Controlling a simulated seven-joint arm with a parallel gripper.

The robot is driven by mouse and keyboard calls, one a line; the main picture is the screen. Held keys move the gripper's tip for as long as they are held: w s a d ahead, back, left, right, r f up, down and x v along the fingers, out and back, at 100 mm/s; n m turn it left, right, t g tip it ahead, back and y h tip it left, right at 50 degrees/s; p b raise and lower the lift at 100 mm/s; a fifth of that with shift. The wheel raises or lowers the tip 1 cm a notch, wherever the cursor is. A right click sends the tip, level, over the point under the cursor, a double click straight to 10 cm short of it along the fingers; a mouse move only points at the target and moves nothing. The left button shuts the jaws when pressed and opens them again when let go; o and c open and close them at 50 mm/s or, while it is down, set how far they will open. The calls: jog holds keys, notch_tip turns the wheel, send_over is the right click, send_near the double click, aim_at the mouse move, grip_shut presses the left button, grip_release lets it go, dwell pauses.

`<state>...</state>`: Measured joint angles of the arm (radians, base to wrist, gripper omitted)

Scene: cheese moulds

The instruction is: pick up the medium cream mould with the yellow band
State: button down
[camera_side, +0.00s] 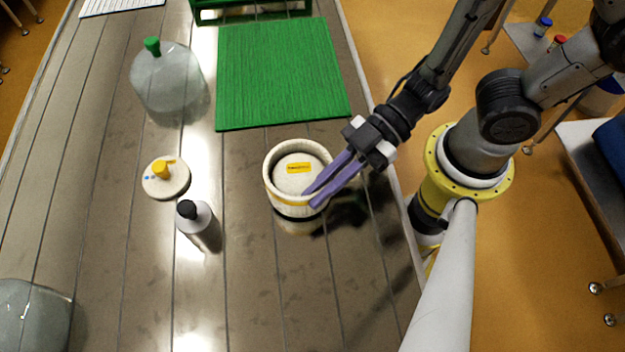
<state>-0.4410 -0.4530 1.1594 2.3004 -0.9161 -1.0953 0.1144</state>
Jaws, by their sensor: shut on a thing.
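The medium cream mould (277,193) is round and upright, right of the middle of the table, with a yellow band around its wall. A pale round piece with a yellow label (298,168) sits inside it. My gripper (314,198) reaches in from the upper right with two purple fingers. They are shut on the mould's wall at its near right rim, one finger inside and one outside. The fingers hide part of that rim. I cannot tell whether the mould's base touches the table.
A green ribbed mat (283,75) lies behind the mould. To the left are a round lid-like piece with a yellow knob (165,181), a grey bottle with a black cap (203,228) and a clear jug (168,85). The table's front middle (310,300) is clear.

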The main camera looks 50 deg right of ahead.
notch_tip(320, 180, up, 10)
dwell(0.7)
dwell(0.4)
